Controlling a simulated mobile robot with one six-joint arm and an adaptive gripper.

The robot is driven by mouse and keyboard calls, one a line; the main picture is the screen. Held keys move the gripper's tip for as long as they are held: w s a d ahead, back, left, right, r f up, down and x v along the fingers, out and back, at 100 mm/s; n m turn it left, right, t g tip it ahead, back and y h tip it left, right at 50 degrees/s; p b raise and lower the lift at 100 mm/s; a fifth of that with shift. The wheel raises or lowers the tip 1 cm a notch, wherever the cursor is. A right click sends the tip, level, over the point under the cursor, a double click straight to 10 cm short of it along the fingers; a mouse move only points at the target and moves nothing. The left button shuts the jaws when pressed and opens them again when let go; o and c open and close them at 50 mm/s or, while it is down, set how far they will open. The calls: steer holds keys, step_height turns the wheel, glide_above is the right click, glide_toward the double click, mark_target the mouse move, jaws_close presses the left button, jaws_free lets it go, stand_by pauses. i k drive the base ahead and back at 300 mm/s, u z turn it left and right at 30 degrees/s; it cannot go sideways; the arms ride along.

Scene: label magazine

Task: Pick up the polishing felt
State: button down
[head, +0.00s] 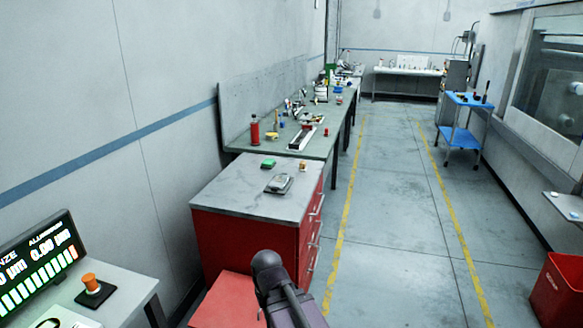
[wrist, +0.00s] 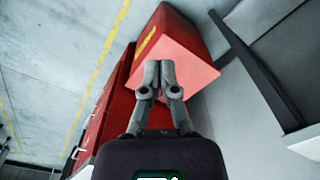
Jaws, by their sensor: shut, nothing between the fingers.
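I cannot tell for certain which thing is the polishing felt. A small green block (head: 268,163) lies on the grey top of the red drawer cabinet (head: 250,242) in the head view, and could be a pad. Beside it on the same top are a grey flat device (head: 279,183) and a small orange-and-white item (head: 303,166). My gripper (wrist: 160,80) shows in the wrist view with its fingers together and nothing between them. Behind the fingers, in the wrist view, is a red box-like unit (wrist: 177,66). In the head view my arm shows at the bottom, apart from the green block.
A long green workbench (head: 318,143) with bottles and tools stands behind the cabinet. A table with a display (head: 40,262) and an orange knob (head: 91,281) is at left. A blue cart (head: 464,100) and a red bin (head: 560,292) are at right. The aisle floor is clear.

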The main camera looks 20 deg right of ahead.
mark_target(304, 166)
steer(key=k, duration=1.35)
steer(key=z, duration=0.5)
steer(key=i, duration=0.9)
steer(key=z, duration=0.65)
steer(key=i, duration=1.55)
steer(key=u, duration=0.55)
steer(key=i, duration=0.65)
steer(key=u, duration=0.35)
